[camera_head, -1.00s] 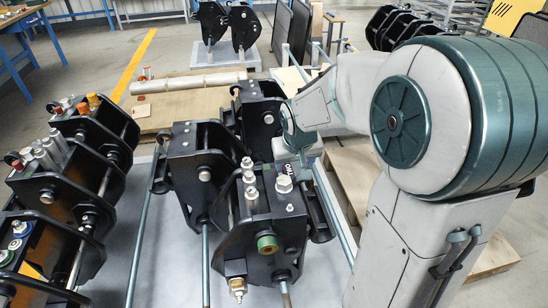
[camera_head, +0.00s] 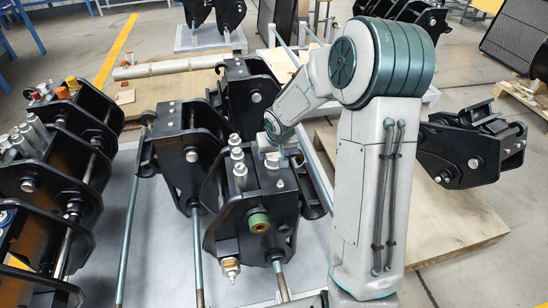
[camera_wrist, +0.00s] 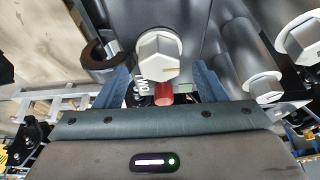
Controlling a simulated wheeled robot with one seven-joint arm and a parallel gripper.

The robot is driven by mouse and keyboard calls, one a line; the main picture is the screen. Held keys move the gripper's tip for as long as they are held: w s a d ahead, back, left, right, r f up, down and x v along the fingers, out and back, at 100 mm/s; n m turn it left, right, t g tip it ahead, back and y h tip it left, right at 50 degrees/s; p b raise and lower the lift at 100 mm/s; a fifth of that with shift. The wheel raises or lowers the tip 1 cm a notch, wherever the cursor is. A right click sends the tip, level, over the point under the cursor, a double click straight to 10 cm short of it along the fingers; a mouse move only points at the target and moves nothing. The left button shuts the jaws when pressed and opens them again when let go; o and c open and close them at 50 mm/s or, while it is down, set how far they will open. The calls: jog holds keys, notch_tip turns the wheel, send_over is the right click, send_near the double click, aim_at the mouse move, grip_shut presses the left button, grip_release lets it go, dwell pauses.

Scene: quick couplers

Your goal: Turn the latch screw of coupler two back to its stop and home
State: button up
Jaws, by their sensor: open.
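Coupler two (camera_head: 225,245) is a black coupler block on the grey table. In the wrist view its latch screw (camera_wrist: 159,52) is a large pale hex head with a yellow mark on its face. A white label (camera_wrist: 141,86) with dark lettering and a red piece (camera_wrist: 163,92) lie just beside the hex head. My gripper (camera_wrist: 162,72) is open, with one blue-grey finger on each side near the hex head. I cannot tell whether the fingers touch it. In the head view my gripper (camera_head: 277,160) is above the block's rear right, partly hidden by my arm.
More black couplers stand behind (camera_head: 250,90) and to the left (camera_head: 75,190). Silver studs (camera_head: 237,155) rise from coupler two close to my gripper. Another coupler (camera_head: 470,155) lies on a pallet at the right. A steel rod (camera_head: 130,220) runs along the table.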

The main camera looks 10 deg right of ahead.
jog(key=shift+x, duration=1.2)
jog(key=c, duration=1)
jog(key=shift+o, duration=0.2)
jog(key=shift+d+r+n+y+p, duration=0.1)
jog(key=shift+r+n+y+p, duration=0.35)
jog(key=shift+p, duration=0.75)
jog(key=n+p, duration=0.2)
jog(key=shift+f+p, duration=0.25)
jog(key=shift+p, duration=0.05)
jog(key=shift+f+n+y, duration=0.1)
jog(key=shift+n+y, duration=0.15)
jog(key=shift+n, duration=0.1)
